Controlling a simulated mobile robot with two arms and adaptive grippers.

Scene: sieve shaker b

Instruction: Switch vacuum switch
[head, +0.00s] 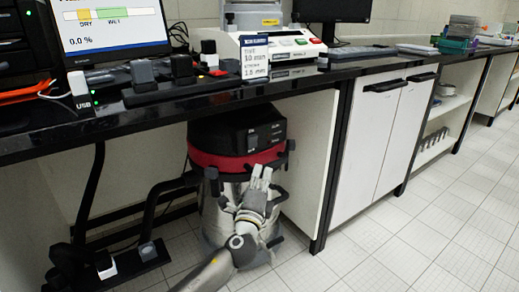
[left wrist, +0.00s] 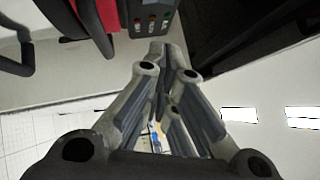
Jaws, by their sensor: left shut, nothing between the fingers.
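The vacuum (head: 237,133) stands under the bench, with a black top, a red band and a shiny metal drum. In the left wrist view, its dark control panel (left wrist: 150,22) shows small red and green switches near the top. My left gripper (head: 262,171) is in front of the vacuum, just below the red band, with its fingers pointing up. In the left wrist view, the shut, empty fingertips (left wrist: 166,48) are just below the panel; whether they touch it I cannot tell. My right gripper is not in view.
The black bench top (head: 130,115) overhangs the vacuum. A white cabinet (head: 371,140) stands to the right. A power strip (head: 125,266) with a plug lies on the floor at left. The tiled floor at right is clear.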

